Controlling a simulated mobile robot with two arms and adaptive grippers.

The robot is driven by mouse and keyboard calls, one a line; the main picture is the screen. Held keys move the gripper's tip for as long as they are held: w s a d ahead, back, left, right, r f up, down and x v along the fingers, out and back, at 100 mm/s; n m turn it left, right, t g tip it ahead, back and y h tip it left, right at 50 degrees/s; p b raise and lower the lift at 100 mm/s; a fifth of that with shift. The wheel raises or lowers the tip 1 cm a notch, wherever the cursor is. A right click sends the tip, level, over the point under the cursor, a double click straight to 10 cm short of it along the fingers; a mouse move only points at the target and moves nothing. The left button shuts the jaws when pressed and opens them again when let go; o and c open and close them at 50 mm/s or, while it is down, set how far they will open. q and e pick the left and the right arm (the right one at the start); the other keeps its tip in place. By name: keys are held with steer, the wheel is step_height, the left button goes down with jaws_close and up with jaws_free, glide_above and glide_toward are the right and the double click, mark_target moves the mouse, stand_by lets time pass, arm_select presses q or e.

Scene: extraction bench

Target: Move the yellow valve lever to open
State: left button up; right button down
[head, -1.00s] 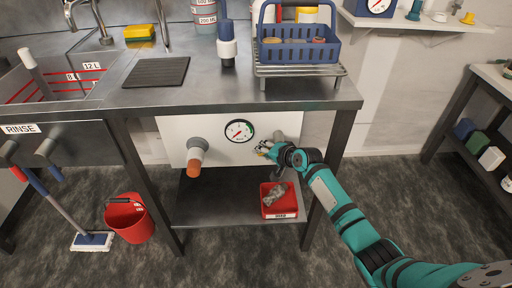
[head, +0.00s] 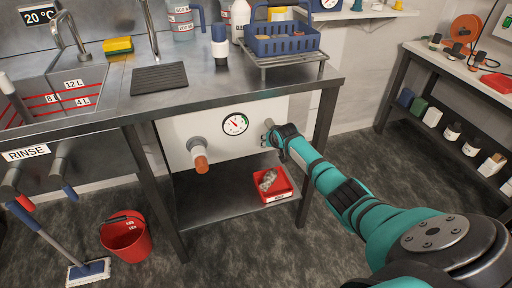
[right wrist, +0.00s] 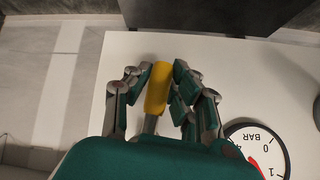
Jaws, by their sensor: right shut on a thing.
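The yellow valve lever (right wrist: 158,88) shows in the right wrist view between the two fingers of my right gripper (right wrist: 160,85), which is shut on it. A grey stem shows below the lever. In the head view my right gripper (head: 272,132) is at the right part of the white panel (head: 265,110), and the lever is hidden behind it. A pressure gauge (head: 234,123) is left of the gripper; part of the gauge (right wrist: 256,152) shows at the lower right in the right wrist view. My left gripper is not in view.
An orange-tipped grey pipe (head: 201,161) sticks out of the panel left of the gauge. A red bin (head: 284,190) stands on the lower shelf, below my gripper. A table leg (head: 322,135) is close to the right of my arm.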

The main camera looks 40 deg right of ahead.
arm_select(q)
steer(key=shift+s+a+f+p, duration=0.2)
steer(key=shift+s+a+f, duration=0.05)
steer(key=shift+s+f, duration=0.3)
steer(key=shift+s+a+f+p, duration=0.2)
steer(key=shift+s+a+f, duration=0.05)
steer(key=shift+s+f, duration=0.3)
arm_select(e)
steer(key=shift+s+d+f+n+h, duration=0.1)
steer(key=shift+s+d+n+h, duration=0.1)
steer(key=shift+d+n+h, duration=0.35)
steer(key=c, duration=1.1)
jaws_free()
steer(key=v, duration=1.2)
steer(key=shift+w+a, duration=0.15)
